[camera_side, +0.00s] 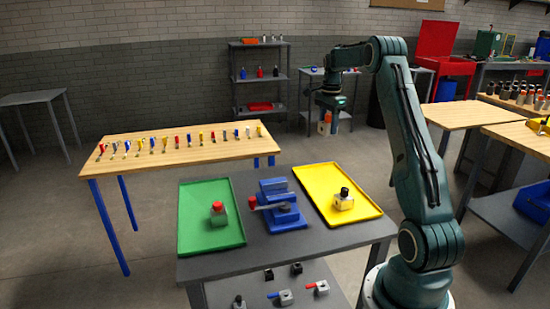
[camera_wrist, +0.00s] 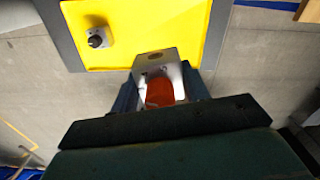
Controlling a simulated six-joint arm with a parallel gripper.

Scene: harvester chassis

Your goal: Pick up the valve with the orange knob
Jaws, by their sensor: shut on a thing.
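My gripper (camera_wrist: 160,98) is shut on the valve with the orange knob (camera_wrist: 160,92). In the wrist view the valve's pale metal body sits between the two jaws, and its orange-red knob faces the camera. In the side view my gripper (camera_side: 328,117) hangs in the air behind the yellow tray, well above the floor. The valve shows there as a small pale and orange shape (camera_side: 325,127) at the jaws.
A yellow tray (camera_side: 323,178) holds a black-knobbed valve (camera_side: 344,200). A green tray (camera_side: 197,233) holds a red-knobbed valve (camera_side: 218,213). A blue fixture (camera_side: 283,218) stands between the trays. A wooden table (camera_side: 235,148) with several small coloured parts stands behind.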

